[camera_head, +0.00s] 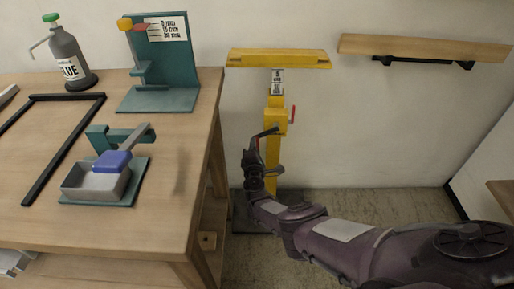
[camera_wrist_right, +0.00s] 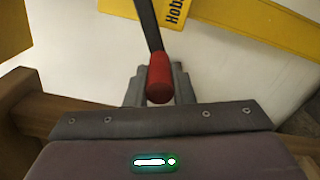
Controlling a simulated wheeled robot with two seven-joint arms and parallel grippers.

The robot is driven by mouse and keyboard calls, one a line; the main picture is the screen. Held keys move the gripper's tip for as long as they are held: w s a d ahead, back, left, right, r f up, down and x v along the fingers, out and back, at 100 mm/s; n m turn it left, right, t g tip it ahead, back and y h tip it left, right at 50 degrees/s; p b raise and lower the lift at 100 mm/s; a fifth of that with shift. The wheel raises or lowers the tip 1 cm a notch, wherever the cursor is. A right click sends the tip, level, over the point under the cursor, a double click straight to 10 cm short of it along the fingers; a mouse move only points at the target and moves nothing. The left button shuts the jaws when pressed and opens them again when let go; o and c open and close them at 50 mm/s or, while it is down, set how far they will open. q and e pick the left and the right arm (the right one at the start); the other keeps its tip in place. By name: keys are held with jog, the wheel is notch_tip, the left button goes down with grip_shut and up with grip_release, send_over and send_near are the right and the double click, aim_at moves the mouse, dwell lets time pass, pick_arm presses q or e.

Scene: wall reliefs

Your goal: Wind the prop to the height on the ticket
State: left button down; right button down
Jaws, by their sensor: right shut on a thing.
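The yellow prop (camera_head: 274,150) stands on the floor against the wall, right of the bench. Its flat yellow top bar (camera_head: 280,59) is level, below the height of the wall shelf. A black-and-white label (camera_head: 277,82) sits high on its post; its print is too small to read. My right gripper (camera_head: 262,142) is at the post's left side. In the right wrist view it is shut on the red crank grip (camera_wrist_right: 160,78), with the dark crank arm (camera_wrist_right: 149,25) running up from it. The crank's hub is hidden. My left gripper is out of view.
The wooden bench (camera_head: 120,232) holds a glue bottle (camera_head: 70,60), a teal stand with a printed card (camera_head: 168,28), a black frame (camera_head: 64,150) and a grey tray (camera_head: 92,184). A wooden shelf (camera_head: 425,48) is on the wall at right. Floor right of the prop is clear.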

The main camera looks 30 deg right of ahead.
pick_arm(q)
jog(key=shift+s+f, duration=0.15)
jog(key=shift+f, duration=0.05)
pick_arm(e)
jog(key=shift+d+r+m, duration=0.3)
jog(key=shift+d+r, duration=0.15)
jog(key=shift+d, duration=0.05)
jog(key=c, duration=1.7)
grip_release()
jog(key=o, duration=0.4)
jog(key=shift+s+d, duration=0.1)
jog(key=shift+o, duration=0.2)
jog(key=shift+a+f, duration=0.15)
jog(key=shift+a, duration=0.05)
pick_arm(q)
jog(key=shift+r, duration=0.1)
pick_arm(e)
jog(key=shift+a, duration=0.15)
jog(key=shift+s+a, duration=0.1)
jog(key=shift+s, duration=0.05)
jog(key=shift+p+v, duration=1)
jog(key=shift+p, duration=0.1)
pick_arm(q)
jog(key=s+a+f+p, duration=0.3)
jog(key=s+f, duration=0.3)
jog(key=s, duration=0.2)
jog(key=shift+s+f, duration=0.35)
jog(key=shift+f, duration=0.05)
pick_arm(e)
jog(key=shift+v, duration=2.65)
